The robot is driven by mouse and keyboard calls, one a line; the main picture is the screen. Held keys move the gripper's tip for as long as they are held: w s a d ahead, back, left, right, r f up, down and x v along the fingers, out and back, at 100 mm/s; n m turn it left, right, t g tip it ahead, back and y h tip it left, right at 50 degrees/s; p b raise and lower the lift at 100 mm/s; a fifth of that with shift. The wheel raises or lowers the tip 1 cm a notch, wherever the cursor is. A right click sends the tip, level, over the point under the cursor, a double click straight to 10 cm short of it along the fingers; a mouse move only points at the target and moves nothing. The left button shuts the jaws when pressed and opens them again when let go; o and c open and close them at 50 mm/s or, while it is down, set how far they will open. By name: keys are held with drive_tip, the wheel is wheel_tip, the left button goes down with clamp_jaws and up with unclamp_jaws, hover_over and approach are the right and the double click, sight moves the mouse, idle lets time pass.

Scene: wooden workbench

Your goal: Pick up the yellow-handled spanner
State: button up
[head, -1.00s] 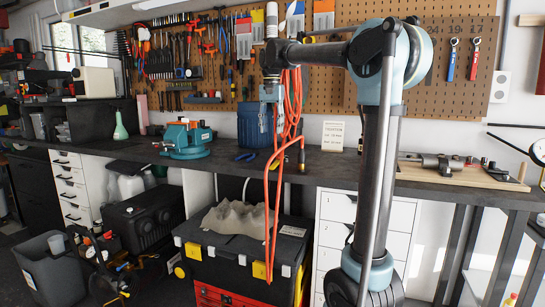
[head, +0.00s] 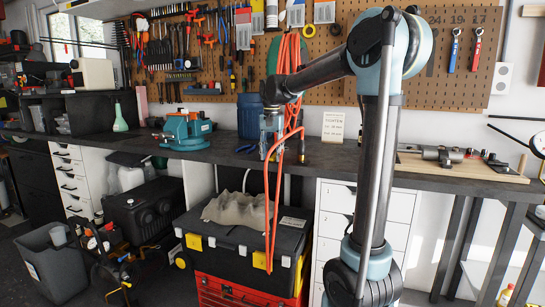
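I cannot make out a yellow-handled spanner in the head view. A blue-handled spanner (head: 455,50) and a red-handled spanner (head: 477,49) hang on the pegboard at the upper right. My arm's elbow covers part of the board to their left. My gripper (head: 268,150) points down over the workbench, in front of the blue bin and beside the hanging orange hose. It is small and overlaps the hose, so I cannot tell whether its fingers are open or shut. I see no spanner at it.
The dark workbench (head: 235,157) runs across the view. A teal vice (head: 185,131) stands left of my gripper. A small sign (head: 333,127) stands to its right. A wooden board (head: 462,169) with metal parts lies at the right. A black toolbox (head: 240,240) stands in front.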

drive_tip(key=shift+f, duration=0.2)
drive_tip(key=shift+c, duration=0.6)
clamp_jaws()
drive_tip(key=shift+s, duration=0.1)
